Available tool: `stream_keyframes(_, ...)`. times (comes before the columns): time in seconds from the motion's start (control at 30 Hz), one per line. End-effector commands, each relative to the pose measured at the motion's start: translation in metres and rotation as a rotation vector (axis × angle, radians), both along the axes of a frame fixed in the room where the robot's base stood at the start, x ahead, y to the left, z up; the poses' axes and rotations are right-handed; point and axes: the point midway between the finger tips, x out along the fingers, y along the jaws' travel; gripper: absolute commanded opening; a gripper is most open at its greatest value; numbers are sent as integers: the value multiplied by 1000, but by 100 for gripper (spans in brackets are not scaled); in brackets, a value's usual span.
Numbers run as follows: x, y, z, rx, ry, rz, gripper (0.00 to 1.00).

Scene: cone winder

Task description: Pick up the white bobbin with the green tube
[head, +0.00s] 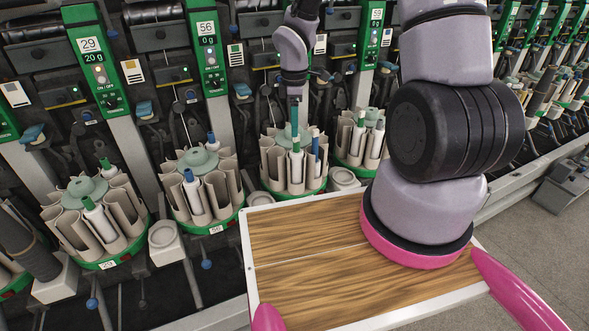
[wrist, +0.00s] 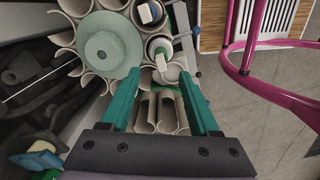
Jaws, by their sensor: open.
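The white bobbin with the green tube (head: 296,163) stands upright in a beige compartment of the round magazine (head: 269,158), in the middle of the head view. In the wrist view, a bobbin with green at its top (wrist: 161,60) sits just beyond my fingertips, roughly centred between them. My gripper (wrist: 160,76) is open and empty, its two teal fingers spread apart. In the head view, my gripper (head: 294,107) points down above the bobbin and partly overlaps its tube. I cannot tell how much height separates them.
A bobbin with a blue tube (head: 315,155) stands close beside the green one. A pale green hub (wrist: 110,46) rises at the magazine's centre. Similar magazines (head: 200,190) stand on both sides. My wood-topped base (head: 300,235) is in front; grey floor lies at the right.

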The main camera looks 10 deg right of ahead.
Motion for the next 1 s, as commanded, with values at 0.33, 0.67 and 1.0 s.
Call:
stream_keyframes(0.33, -3, -4, -36, -1, 3, 0, 62)
stream_keyframes(0.67, -2, -6, -66, -1, -1, -2, 62)
stream_keyframes(1.0, -2, -6, -66, -1, -1, -2, 0)
